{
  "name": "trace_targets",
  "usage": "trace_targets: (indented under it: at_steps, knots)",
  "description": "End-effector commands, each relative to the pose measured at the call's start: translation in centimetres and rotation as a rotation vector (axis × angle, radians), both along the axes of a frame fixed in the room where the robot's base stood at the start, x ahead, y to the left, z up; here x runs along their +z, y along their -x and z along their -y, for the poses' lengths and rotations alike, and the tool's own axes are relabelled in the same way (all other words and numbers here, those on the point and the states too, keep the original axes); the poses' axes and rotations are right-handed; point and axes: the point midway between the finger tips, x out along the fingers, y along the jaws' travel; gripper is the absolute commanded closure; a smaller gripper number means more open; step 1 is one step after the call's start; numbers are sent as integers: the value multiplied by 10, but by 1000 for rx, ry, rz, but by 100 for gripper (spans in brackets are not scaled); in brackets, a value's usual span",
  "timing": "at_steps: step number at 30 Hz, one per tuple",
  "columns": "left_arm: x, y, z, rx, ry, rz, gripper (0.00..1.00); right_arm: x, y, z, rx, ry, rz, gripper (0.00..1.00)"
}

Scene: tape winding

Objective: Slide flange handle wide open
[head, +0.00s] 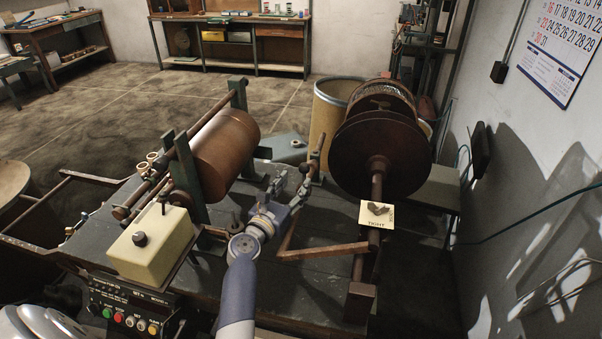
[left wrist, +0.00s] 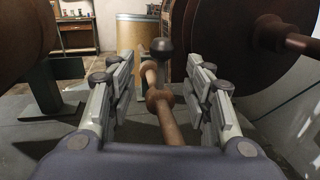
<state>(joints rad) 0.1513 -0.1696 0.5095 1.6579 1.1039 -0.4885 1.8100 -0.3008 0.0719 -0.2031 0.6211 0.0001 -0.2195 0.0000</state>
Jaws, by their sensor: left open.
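My left gripper (head: 283,187) reaches in from the bottom middle of the head view, over the dark bench top. It is open and empty. A brown rod-like handle with a dark round knob (head: 304,169) stands just beyond its fingers, left of the large brown flange reel (head: 375,152). In the left wrist view the handle's rod (left wrist: 152,76) and collar lie between the two spread fingers (left wrist: 160,90), with the dark knob near the far end. No finger visibly touches the rod. My right gripper is not in view.
A brown roller (head: 226,143) sits left on green uprights. A cream box (head: 150,243) and a control panel with buttons (head: 130,312) are at the front left. A "TIGHT" card (head: 377,216) hangs by the reel shaft. A tan drum (head: 330,105) stands behind, the wall right.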

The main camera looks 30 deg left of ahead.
Motion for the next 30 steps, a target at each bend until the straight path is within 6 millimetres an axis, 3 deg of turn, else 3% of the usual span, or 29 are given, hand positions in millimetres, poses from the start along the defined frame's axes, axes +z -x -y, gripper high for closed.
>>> trace_targets:
  at_steps: [5, 18, 30]
  knots:
    - [-7, -6, 1, 9, 47, -3, 53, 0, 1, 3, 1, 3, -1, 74]
    - [-7, -65, -2, 8, 40, -5, 53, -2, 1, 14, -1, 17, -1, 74]
    - [-7, -72, -3, 9, 39, -6, 53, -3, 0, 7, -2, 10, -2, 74]
